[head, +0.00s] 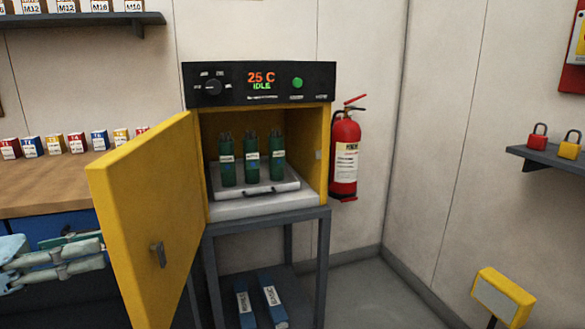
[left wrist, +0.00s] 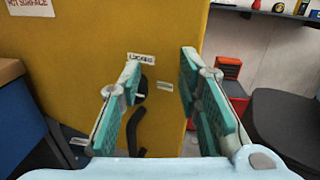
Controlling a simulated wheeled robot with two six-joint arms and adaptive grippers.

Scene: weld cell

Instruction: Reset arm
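My left gripper (head: 60,258) is at the left edge of the head view, left of the yellow oven door (head: 150,205). In the left wrist view its two teal-padded fingers (left wrist: 160,85) stand apart with nothing between them. They face a yellow panel (left wrist: 85,45) with labels and a dark curved handle (left wrist: 138,130); whether they touch it I cannot tell. The oven (head: 260,83) reads 25 C and IDLE, and its door stands open. Several green canisters (head: 251,160) stand on a light tray (head: 285,187) inside. My right gripper is not in view.
A wooden bench (head: 45,183) with small boxes is at the left, behind the door. A fire extinguisher (head: 344,158) hangs right of the oven. Blue boxes (head: 246,306) lie on the stand's lower shelf. A yellow-framed box (head: 502,298) stands at front right. Floor between is clear.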

